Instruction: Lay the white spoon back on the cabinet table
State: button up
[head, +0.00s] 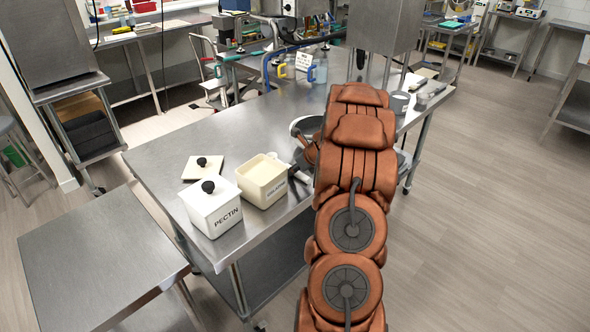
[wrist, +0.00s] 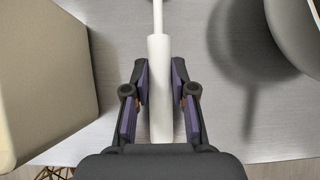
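The white spoon (wrist: 159,85) shows in the wrist view as a thick white handle narrowing to a thin shaft that leaves the top edge; its bowl is out of view. My gripper (wrist: 160,82) has its purple pads close against both sides of the handle, with no clear gap, so it appears shut on it. I cannot tell whether the spoon touches the surface below. The steel table (head: 165,150) stands under my arm in the head view; the wrist view shows its brushed top (wrist: 110,50). In the head view my arm hides most of the gripper and spoon.
A cream gelatin box (head: 262,182) stands open left of my gripper, beside the lidded pectin box (head: 211,208) and a loose lid (head: 203,167). A round pan (head: 303,125) is partly behind my arm. A grey cup (head: 399,103) stands farther right. A lower steel table (head: 95,260) is clear.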

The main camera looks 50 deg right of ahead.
jog(key=o, duration=0.3)
jog(key=shift+f, duration=0.2)
jog(key=shift+r, duration=0.1)
jog(key=shift+r, duration=0.15)
jog(key=b+v, duration=0.2)
jog(key=v, duration=1)
jog(key=shift+r, duration=0.15)
